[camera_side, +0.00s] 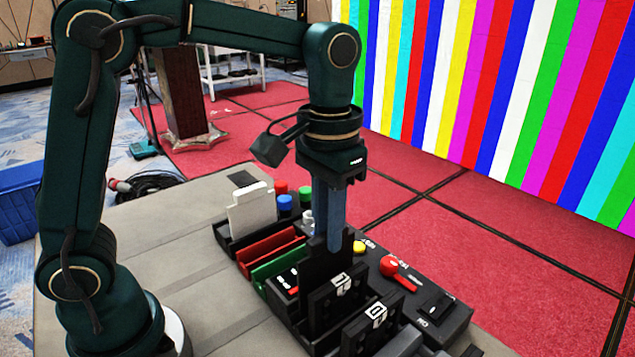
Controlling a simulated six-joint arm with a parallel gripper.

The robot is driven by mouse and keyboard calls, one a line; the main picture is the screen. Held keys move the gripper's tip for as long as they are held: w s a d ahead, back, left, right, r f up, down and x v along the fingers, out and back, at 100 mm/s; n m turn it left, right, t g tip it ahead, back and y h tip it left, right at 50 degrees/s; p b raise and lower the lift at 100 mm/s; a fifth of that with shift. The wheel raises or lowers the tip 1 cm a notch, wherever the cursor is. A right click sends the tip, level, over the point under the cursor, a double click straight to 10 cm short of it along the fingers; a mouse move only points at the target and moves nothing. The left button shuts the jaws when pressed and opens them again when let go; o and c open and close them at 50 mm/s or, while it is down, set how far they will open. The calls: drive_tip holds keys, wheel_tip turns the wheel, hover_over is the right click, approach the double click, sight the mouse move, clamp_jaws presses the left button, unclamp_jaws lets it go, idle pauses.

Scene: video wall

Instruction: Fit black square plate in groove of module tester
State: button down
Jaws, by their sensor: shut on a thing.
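The module tester (445,322) is a black unit on the grey table, with a row of grooves and a control strip. My gripper (328,240) points straight down over its middle, its blue-grey fingers shut on a black square plate (319,262). The plate stands upright and its lower part is hidden behind a labelled black plate, so I cannot tell whether it sits in a groove. Two upright black plates with white labels, one nearer the middle (322,306) and one in front (362,335), stand at the front grooves.
A white plate (251,212) stands in the tester's far left groove. Red (270,252) and green (277,268) grooves lie beside it. Coloured buttons and a red lever (397,272) rise along the tester's right side. The grey table (180,235) is clear to the left.

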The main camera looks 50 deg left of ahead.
drive_tip(key=shift+f, duration=1.75)
idle(1.6)
drive_tip(key=c, duration=0.5)
unclamp_jaws()
drive_tip(key=shift+r, duration=4)
drive_tip(key=shift+a, duration=0.1)
